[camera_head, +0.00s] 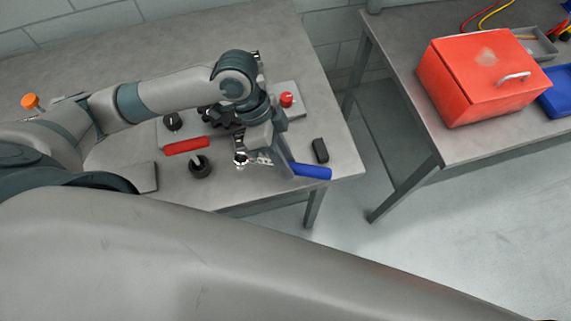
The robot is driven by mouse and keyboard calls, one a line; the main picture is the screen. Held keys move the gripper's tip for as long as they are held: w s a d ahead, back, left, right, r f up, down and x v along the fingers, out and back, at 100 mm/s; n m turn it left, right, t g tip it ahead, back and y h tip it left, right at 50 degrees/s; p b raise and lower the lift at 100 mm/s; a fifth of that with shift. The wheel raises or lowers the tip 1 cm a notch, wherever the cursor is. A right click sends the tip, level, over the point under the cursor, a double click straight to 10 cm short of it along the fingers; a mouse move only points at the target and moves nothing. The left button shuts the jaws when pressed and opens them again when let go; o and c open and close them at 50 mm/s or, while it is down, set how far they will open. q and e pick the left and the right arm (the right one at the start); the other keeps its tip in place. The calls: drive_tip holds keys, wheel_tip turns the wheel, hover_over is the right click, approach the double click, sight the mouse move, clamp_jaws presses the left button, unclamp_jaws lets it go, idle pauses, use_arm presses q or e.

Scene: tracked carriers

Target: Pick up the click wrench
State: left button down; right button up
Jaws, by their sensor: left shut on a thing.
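The click wrench shows a blue handle (312,171) at the right and what looks like its chrome head (240,159) at the left. It is near the front edge of the left table. My left gripper (262,157) points down over its middle and is shut on it, hiding part of the shaft. I cannot tell whether the wrench still touches the table. My right gripper is out of view.
A red handle (187,145) and a black round piece (199,166) are left of the wrench. A black block (320,150) and a red button (287,100) are nearby. A second table (480,149) at right bears a red box (480,75) and blue bin (557,92). A floor gap separates the tables.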

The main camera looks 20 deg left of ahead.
use_arm(q)
drive_tip(key=w+d+r+b, duration=0.1)
drive_tip(key=d+r+b, duration=0.1)
drive_tip(key=d+r, duration=0.6)
drive_tip(key=d, duration=0.3)
drive_tip(key=shift+w+d+b, duration=0.25)
drive_tip(key=shift+d+b, duration=0.05)
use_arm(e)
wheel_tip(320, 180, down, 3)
use_arm(q)
drive_tip(key=shift+w+a, duration=0.1)
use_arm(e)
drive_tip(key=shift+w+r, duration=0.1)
